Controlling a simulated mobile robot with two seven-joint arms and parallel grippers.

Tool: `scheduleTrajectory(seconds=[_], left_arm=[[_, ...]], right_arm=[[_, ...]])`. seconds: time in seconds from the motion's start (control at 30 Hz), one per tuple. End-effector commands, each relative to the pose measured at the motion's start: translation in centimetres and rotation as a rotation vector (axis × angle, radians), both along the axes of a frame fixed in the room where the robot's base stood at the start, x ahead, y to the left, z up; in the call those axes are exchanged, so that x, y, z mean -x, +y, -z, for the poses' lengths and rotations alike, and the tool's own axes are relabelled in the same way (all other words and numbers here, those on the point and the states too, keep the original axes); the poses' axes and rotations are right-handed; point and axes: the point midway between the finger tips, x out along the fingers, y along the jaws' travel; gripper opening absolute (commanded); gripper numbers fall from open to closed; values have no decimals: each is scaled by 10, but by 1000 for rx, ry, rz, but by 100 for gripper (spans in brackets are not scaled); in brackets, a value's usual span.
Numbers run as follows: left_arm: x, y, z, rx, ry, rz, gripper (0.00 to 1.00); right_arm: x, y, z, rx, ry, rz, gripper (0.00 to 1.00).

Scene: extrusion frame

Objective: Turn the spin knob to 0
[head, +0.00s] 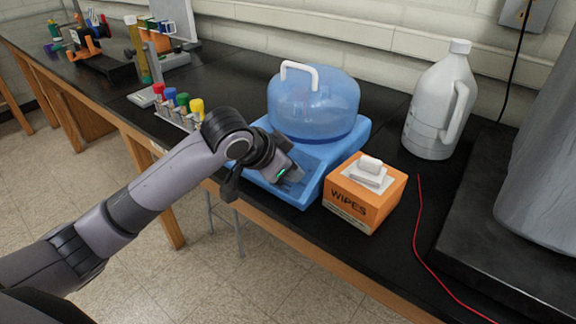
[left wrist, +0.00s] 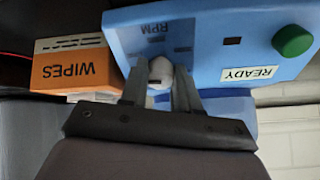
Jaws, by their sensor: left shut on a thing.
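The blue machine (head: 333,164) with a clear blue domed lid (head: 312,108) and white handle stands on the black bench. Its front panel shows upside down in the left wrist view (left wrist: 208,60), with an RPM label, a READY label and a green button (left wrist: 292,40). The white spin knob (left wrist: 160,72) sits below the RPM label in that view. My left gripper (left wrist: 160,90) is at the panel, its fingers shut on the knob. In the head view my left gripper (head: 290,176) hides the knob. The knob's setting cannot be read. My right gripper is not in view.
An orange wipes box (head: 362,205) stands close to the right of the machine. A white jug (head: 440,105) is behind it. A rack of coloured-cap tubes (head: 178,112) is at the left. A red cord (head: 421,232) lies on the bench.

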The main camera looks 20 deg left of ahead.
Motion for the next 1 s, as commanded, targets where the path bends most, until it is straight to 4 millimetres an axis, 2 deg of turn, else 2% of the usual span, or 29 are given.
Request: scheduleTrajectory(seconds=[0.5,1.0], left_arm=[[1,-1,-1,223,81,-368,0],[0,-1,-1,306,109,-506,0]], right_arm=[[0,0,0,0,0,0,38],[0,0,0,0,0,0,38]])
